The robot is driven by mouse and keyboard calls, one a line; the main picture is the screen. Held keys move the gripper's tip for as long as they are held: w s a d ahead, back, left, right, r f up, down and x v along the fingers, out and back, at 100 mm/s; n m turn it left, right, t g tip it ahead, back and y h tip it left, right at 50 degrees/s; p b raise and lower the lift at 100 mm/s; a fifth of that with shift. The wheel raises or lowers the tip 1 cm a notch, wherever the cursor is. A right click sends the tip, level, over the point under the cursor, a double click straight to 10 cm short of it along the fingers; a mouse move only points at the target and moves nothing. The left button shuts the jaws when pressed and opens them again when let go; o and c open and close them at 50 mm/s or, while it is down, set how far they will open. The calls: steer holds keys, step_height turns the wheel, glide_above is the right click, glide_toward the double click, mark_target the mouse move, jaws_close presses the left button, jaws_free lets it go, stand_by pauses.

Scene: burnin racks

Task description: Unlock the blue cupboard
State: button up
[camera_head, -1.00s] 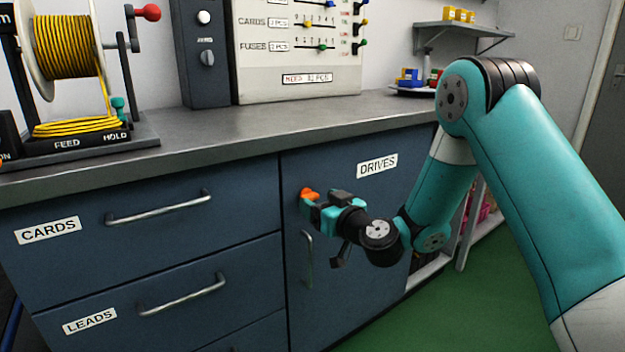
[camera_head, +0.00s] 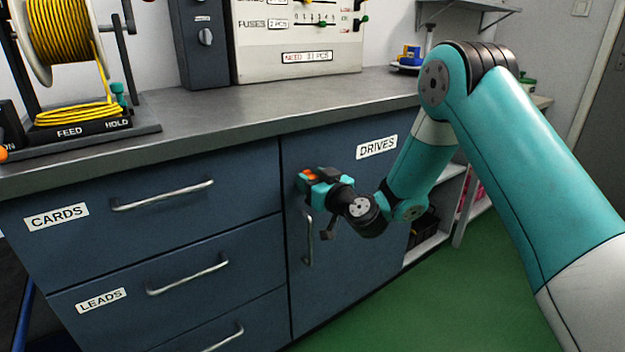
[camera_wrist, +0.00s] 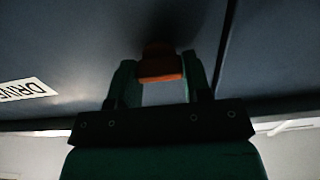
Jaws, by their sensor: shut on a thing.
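The blue cupboard (camera_head: 350,240) is the door labelled DRIVES (camera_head: 377,147), at the right end of the counter front. It is closed, with a vertical metal handle (camera_head: 308,240). My gripper (camera_head: 309,177) is at the door's upper left, above the handle. It is shut on an orange piece (camera_head: 311,173), which looks like the head of a key or a lock knob. In the wrist view the orange piece (camera_wrist: 161,65) sits between both fingertips, close against the blue door. Its far end is dark and hidden, so I cannot tell how it meets the lock.
Drawers labelled CARDS (camera_head: 56,217) and LEADS (camera_head: 101,300) are shut, left of the cupboard. The countertop (camera_head: 230,118) overhangs just above my gripper. A yellow cable spool (camera_head: 55,40) stands at the back left. Green floor (camera_head: 440,295) is clear at the right.

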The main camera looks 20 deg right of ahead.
steer(key=m, duration=0.4)
steer(key=shift+d+b, duration=0.1)
steer(key=shift+b, duration=0.2)
steer(key=m, duration=0.5)
steer(key=m+p, duration=0.1)
steer(key=m, duration=0.3)
steer(key=shift+d+m, duration=0.15)
steer(key=shift+m, duration=0.15)
steer(key=shift+f+m+p, duration=0.15)
steer(key=shift+m+p, duration=0.55)
steer(key=shift+m, duration=1.5)
steer(key=o, duration=0.9)
